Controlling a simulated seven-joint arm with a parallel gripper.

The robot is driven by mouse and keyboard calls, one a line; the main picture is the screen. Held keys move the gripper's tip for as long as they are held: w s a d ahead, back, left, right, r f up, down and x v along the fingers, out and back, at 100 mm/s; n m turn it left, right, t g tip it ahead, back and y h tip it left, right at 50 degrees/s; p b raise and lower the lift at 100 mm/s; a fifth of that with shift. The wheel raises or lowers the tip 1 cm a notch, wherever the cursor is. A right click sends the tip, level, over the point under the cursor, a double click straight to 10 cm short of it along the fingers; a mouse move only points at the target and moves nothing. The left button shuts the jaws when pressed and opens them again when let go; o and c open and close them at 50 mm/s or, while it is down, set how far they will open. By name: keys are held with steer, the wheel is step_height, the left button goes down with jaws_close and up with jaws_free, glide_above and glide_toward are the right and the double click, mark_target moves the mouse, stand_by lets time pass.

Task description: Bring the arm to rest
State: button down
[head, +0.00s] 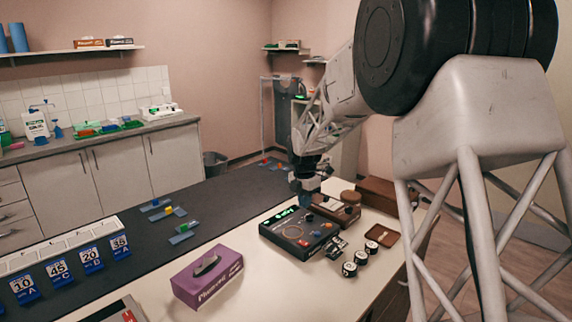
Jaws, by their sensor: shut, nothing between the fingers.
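My arm (328,122) reaches from the large mount at the right toward the middle of the view. My gripper (304,198) hangs down at its end, with blue parts near the tip. It is shut and empty. In the picture it lies just behind the black control box (297,234) with a green display. Whether the fingertips touch anything below cannot be told. The fingers are small and partly blend with the things behind them.
A brown box (336,209) stands beside the control box. A purple tissue box (208,277), small round containers (360,258) and a brown tray (382,236) are on the table (262,290). Numbered blue stands (91,260) line the left. The dark mat (120,240) has free room.

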steer(key=s+d+r+m+t, duration=0.15)
steer(key=s+r+m, duration=0.25)
steer(key=s, duration=0.4)
steer(key=s+d+r+m, duration=0.3)
steer(key=s+r+m, duration=0.15)
steer(key=s, duration=0.45)
steer(key=s+d+r+m, duration=0.3)
steer(key=s+m, duration=0.2)
steer(key=s, duration=0.3)
steer(key=s+d+f+m, duration=0.1)
steer(key=s+m, duration=0.5)
steer(key=s, duration=0.7)
steer(key=s+d+f+m+t, duration=0.1)
steer(key=s+d+f+m, duration=0.1)
steer(key=s+m, duration=0.5)
steer(key=s, duration=0.6)
steer(key=c, duration=1.8)
jaws_free()
steer(key=shift+t, duration=0.25)
steer(key=shift+c, duration=0.2)
